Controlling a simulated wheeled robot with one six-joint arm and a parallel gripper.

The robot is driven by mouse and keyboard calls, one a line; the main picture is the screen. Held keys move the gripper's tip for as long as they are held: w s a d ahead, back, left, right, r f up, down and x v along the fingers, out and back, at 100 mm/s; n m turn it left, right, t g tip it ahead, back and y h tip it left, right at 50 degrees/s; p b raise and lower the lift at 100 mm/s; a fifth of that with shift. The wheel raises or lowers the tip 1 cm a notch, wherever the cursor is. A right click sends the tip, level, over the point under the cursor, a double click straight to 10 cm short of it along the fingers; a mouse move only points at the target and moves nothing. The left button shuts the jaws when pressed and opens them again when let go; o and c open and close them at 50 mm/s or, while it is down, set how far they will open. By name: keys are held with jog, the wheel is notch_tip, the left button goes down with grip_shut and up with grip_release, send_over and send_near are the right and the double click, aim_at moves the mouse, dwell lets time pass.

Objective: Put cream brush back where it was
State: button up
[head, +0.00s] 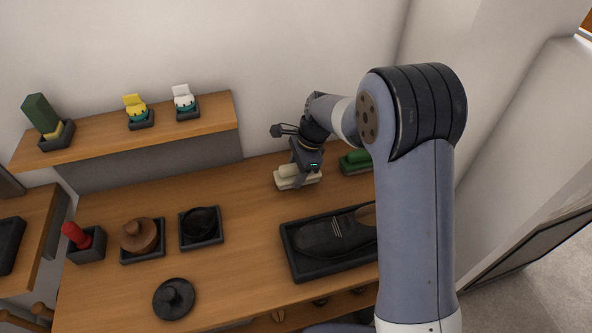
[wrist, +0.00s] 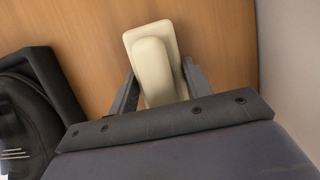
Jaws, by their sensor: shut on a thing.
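The cream brush (head: 284,183) is at the back of the wooden bench, left of a green brush. It also fills the upper middle of the wrist view (wrist: 152,48), with a wider flat body and a raised rounded handle. My gripper (head: 298,170) points down over it, with one finger on each side of the handle; in the wrist view the fingers (wrist: 158,82) are shut on it. I cannot tell whether the brush touches the bench top or hangs just above it.
A green brush (head: 354,161) sits to the right. A black shoe lies in a dark tray (head: 296,262) in front. A black pan tray (head: 186,236), brown-lidded pot (head: 138,236), red-handled item (head: 75,235) and black lid (head: 174,298) stand left. A shelf (head: 160,133) rises behind.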

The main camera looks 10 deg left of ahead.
jog(key=shift+f, duration=0.1)
jog(key=o, duration=1)
jog(key=shift+o, duration=0.2)
jog(key=v, duration=1.2)
jog(key=shift+b, duration=0.35)
